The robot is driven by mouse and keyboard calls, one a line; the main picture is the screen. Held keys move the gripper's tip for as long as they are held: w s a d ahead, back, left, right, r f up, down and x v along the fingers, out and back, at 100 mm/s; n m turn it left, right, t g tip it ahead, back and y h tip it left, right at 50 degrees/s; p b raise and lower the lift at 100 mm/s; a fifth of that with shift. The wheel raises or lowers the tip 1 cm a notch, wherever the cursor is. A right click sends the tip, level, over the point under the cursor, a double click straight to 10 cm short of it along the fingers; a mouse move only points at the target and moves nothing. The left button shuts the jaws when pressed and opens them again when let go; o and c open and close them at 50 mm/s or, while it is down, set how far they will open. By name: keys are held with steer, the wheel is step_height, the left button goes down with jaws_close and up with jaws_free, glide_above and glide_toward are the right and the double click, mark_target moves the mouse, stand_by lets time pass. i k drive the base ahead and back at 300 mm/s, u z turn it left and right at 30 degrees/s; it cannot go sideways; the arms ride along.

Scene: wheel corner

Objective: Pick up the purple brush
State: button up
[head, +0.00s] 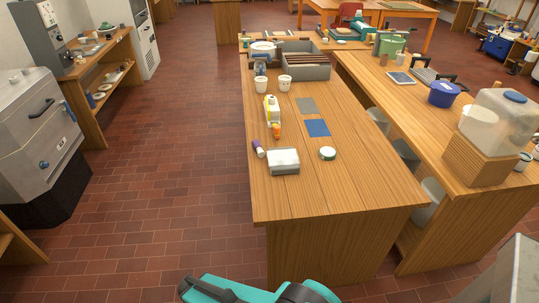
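A small purple item with a pale end (258,148), likely the purple brush, lies near the left edge of the long wooden table (340,190). It is just left of and behind a white-topped grey box (283,161), with little or no gap between them. Its bristles are too small to make out. Teal and dark parts of my own arm show at the bottom edge, well short of the table items. My gripper's fingers are not in view.
The table's front is clear. Tiled floor is open to the left.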

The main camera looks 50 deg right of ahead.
mark_target(258, 147)
steer(key=k, duration=0.9)
steer(key=u, duration=0.5)
steer(key=i, duration=1.8)
steer(key=z, duration=0.7)
steer(key=i, duration=0.9)
steer(key=z, duration=0.65)
